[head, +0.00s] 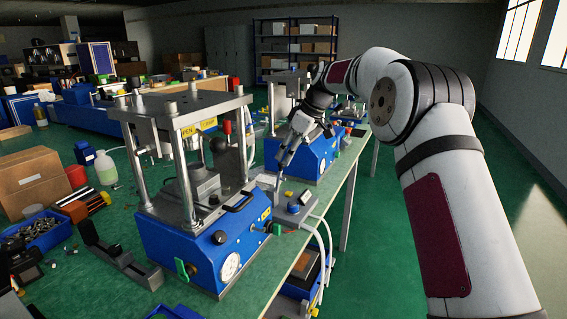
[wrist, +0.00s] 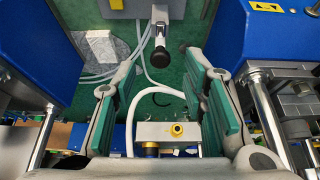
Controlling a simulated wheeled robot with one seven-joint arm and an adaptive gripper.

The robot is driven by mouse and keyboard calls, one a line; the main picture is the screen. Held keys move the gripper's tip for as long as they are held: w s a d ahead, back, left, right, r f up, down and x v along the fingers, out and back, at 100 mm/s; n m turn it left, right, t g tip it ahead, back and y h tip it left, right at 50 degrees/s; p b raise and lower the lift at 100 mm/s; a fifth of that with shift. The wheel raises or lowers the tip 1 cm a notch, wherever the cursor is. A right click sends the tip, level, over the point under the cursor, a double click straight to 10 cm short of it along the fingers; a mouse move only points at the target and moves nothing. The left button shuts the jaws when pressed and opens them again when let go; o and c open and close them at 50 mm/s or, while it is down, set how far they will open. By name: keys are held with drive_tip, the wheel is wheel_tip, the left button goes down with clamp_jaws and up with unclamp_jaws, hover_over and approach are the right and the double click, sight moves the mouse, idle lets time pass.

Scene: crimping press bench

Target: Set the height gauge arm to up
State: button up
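My gripper (head: 284,160) is above the bench between two blue presses. In the wrist view its green-padded fingers (wrist: 160,88) are wide apart with nothing between the pads. A short grey lever with a dark round end (wrist: 159,54) shows ahead of the fingertips, roughly centred in the gap and apart from both. It may be the height gauge arm; no label confirms this. In the head view a small grey-and-blue unit (head: 298,207) sits below my gripper, with a thin upright piece (head: 277,187) at its left. Its exact setting cannot be told.
The near blue press (head: 190,245) with steel posts stands left of my gripper, and a second blue press (head: 312,160) stands behind it. Pale hoses (wrist: 112,65) run near the lever. The floor on the right is clear.

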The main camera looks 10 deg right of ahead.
drive_tip(key=v, duration=0.6)
drive_tip(key=shift+r, duration=0.3)
drive_tip(key=shift+s, duration=0.15)
drive_tip(key=s+r+m+h, duration=0.1)
drive_tip(key=s+r+m, duration=0.2)
drive_tip(key=s, duration=1)
drive_tip(key=s+r+m+h, duration=0.2)
drive_tip(key=s+r, duration=0.2)
drive_tip(key=s, duration=1)
drive_tip(key=s+d+f+m+g+h, duration=0.1)
drive_tip(key=s+f+m, duration=0.35)
drive_tip(key=s, duration=0.95)
drive_tip(key=s+d+f+m+g, duration=0.1)
drive_tip(key=s+f, duration=0.7)
drive_tip(key=s, duration=0.7)
wheel_tip(320, 180, up, 15)
drive_tip(key=t+p, duration=0.3)
drive_tip(key=p, duration=1)
drive_tip(key=shift+d+p, duration=0.3)
drive_tip(key=shift+p, duration=0.1)
